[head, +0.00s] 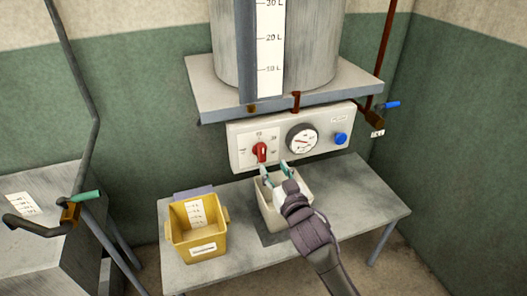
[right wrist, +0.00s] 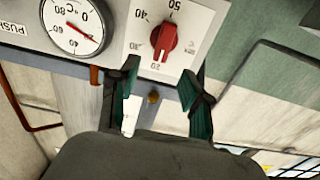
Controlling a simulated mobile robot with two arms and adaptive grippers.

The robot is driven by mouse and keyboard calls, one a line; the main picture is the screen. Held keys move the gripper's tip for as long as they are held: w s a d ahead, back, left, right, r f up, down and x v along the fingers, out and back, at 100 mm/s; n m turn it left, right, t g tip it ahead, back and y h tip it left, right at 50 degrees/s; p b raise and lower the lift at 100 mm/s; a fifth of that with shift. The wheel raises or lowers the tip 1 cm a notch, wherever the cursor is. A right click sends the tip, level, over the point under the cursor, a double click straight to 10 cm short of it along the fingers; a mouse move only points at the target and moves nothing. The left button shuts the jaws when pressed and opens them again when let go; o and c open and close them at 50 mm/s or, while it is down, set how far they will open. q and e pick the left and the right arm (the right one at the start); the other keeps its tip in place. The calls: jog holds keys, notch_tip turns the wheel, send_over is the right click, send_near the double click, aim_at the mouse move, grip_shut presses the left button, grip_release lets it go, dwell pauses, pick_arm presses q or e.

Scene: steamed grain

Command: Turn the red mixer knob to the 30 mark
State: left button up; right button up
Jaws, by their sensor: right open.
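The red mixer knob (head: 260,151) is on the left part of a white control panel (head: 240,160) below the tank. In the right wrist view the knob (right wrist: 164,40) sits on a dial plate with marks 20, 30, 40 and 50. A pale mark on its end points near the 20. My right gripper (head: 275,169) is open, just below and to the right of the knob in the head view. In the right wrist view its two green fingers (right wrist: 160,76) are spread with the knob ahead, between and beyond the tips, apparently not touching. My left gripper is not in view.
A temperature gauge (head: 302,139) and a blue push button (head: 340,138) are right of the knob. Below stand a yellow bin (head: 197,244) and a pale container (head: 267,217) on a grey bench (head: 370,203). The tank shelf (head: 220,113) overhangs the panel.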

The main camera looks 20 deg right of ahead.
aim_at(263, 152)
jog(key=w, duration=0.5)
jog(key=w+p, duration=0.1)
jog(key=w, duration=0.2)
jog(key=shift+a, duration=0.3)
grip_shut()
